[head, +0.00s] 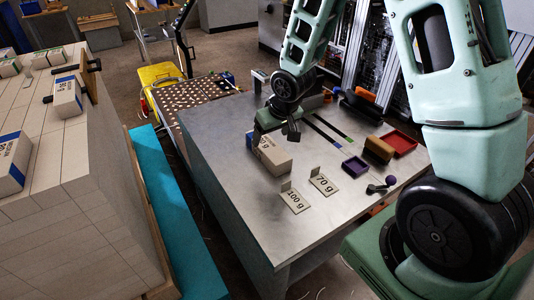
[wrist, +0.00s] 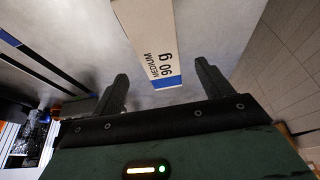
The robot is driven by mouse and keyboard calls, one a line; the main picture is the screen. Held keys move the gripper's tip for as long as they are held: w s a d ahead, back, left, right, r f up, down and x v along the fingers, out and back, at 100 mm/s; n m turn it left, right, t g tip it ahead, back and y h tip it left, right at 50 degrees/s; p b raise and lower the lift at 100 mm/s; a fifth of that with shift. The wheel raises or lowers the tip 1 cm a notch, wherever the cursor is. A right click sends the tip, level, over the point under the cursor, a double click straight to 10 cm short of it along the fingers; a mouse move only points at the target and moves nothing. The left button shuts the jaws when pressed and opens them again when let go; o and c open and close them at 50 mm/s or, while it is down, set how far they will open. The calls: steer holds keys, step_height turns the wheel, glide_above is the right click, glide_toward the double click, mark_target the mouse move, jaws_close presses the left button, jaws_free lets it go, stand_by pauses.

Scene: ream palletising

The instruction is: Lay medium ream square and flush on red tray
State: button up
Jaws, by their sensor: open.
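The medium ream (head: 272,157), a white and tan block with a blue end band, lies on the grey metal table, left of its middle. In the wrist view the ream (wrist: 151,42) shows "90 g MEDIUM", its blue end towards me. My gripper (head: 280,124) is over the ream's far end in the head view. In the wrist view my gripper (wrist: 162,76) is open, with the ream's near end between the lines of its fingers and clear space at both sides. The red tray (head: 403,144) is at the table's right side and looks empty.
A brown block (head: 378,150) and a purple tray (head: 354,167) stand left of the red tray. Signs reading 100 g (head: 295,201) and 70 g (head: 323,184) stand in front. A dark dumbbell-like object (head: 381,186) lies nearby. More reams (head: 68,97) lie on a stack at left.

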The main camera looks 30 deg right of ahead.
mark_target(267, 144)
steer(key=shift+x, duration=3.15)
steer(key=shift+r, duration=0.1)
steer(key=c, duration=1.4)
